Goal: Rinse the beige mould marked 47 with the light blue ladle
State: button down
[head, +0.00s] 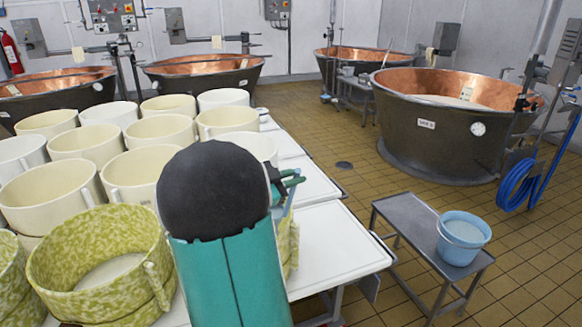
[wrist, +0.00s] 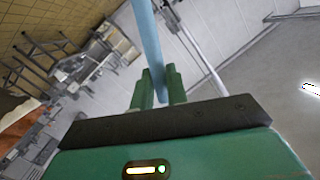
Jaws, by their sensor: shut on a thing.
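My gripper (head: 287,183) is mostly hidden behind my own arm in the head view. In the wrist view its green fingers (wrist: 158,88) are closed on the light blue ladle's handle (wrist: 147,35). A short light blue piece of the ladle (head: 284,213) also shows below the gripper in the head view; its bowl is hidden. Several beige moulds (head: 131,170) stand in rows on the white table at the left. No mark 47 is readable on any of them, so I cannot tell which is that one.
Speckled yellow-green moulds (head: 100,262) stand at the table's near end. The white table (head: 335,243) is bare at its right side. A light blue bucket (head: 463,238) stands on a low grey bench (head: 408,222) at the right. Copper vats (head: 440,125) stand behind; tiled floor lies between.

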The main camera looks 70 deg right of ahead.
jog(key=s+a+f+m+g, duration=0.1)
jog(key=s+a+f+m, duration=0.2)
jog(key=f+m, duration=0.2)
jog(key=s+a+f+m+g+h, duration=0.1)
jog(key=s+a+f+m, duration=0.2)
jog(key=f, duration=0.9)
jog(key=s+a+f+m+g+h, duration=0.1)
jog(key=s+a+f+m, duration=0.2)
jog(key=a+f+m, duration=0.2)
jog(key=shift+s+f+m+g, duration=0.35)
jog(key=shift+f+m, duration=0.55)
jog(key=shift+f, duration=1)
jog(key=shift+w+d+f, duration=0.1)
jog(key=shift+d, duration=0.1)
